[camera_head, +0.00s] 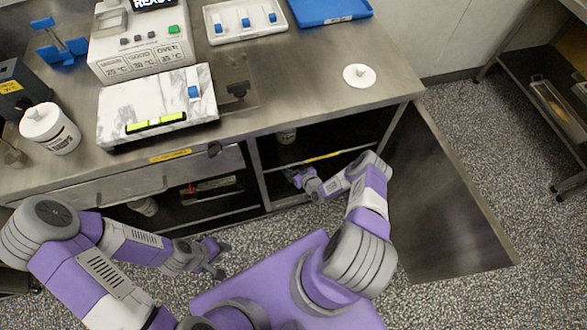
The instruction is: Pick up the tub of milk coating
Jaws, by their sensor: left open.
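A white lidded tub (52,130) with a dark printed label stands on the left of the counter. A third pale container (146,206) is partly visible low on the left shelf. I cannot read which one holds milk coating. My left gripper (219,259) is open and empty above the floor, in front of the counter and apart from the tubs. My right gripper (297,178) is at the cabinet opening, below and in front of the shadowed tub; its fingers are too small to judge.
The counter (300,85) holds a control box (140,40), a marble slab (150,105), a white tray (245,18), a blue tray (330,8) and a white round lid (359,76). The cabinet door (445,190) stands open at right. A wheeled rack (555,110) is farther right.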

